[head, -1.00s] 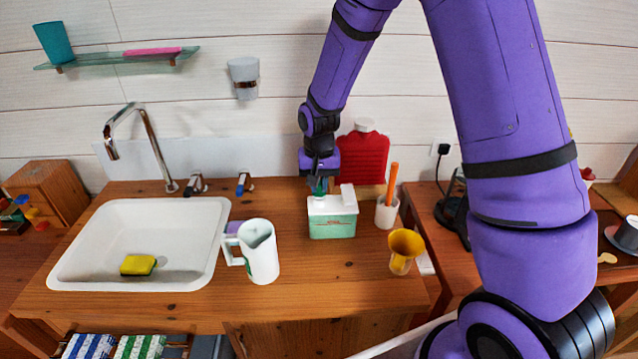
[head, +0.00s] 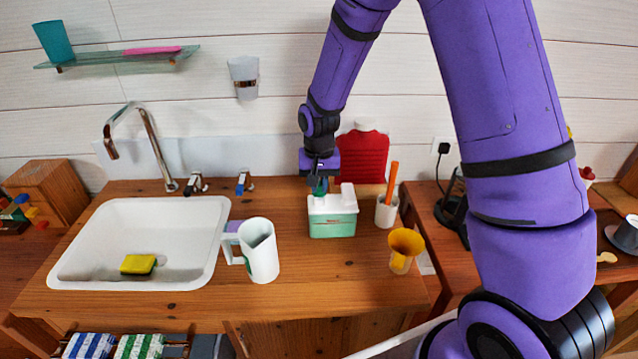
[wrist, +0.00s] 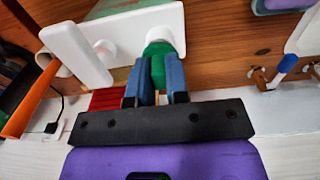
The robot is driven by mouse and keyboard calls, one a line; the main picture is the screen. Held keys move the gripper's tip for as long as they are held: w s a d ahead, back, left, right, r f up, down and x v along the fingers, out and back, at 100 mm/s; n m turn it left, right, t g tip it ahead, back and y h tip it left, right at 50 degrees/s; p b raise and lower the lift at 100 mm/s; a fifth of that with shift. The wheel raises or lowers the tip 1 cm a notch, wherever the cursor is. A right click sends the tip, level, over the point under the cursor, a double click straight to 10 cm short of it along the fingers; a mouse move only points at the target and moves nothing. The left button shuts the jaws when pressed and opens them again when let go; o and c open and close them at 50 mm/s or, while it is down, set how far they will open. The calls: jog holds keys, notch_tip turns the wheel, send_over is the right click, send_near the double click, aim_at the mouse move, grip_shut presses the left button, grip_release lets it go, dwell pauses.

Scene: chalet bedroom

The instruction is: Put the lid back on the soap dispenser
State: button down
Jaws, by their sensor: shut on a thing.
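The soap dispenser (head: 332,225) is a mint-green box with a white top, upright on the wooden counter. A white block (wrist: 75,55) stands up from its top, with a small round feature beside it. My gripper (head: 319,186) points down over the left part of the top. In the wrist view its blue fingers (wrist: 157,75) are shut on a green rounded lid (wrist: 158,50). The lid is at the white top (wrist: 128,30), near its edge. I cannot tell whether it is seated or just above, as the fingers hide part of it.
A white pitcher (head: 262,252) stands left of the dispenser, by the sink (head: 205,240) with a yellow sponge (head: 138,264). A white cup with an orange stick (head: 387,212) and a yellow cup (head: 404,248) stand to the right. A red bottle (head: 362,155) is behind.

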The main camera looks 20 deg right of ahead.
jog(key=c, duration=0.5)
grip_release()
jog(key=shift+c, duration=0.2)
jog(key=shift+r, duration=3.5)
grip_shut()
jog(key=shift+f, duration=2.85)
jog(key=shift+r, duration=0.1)
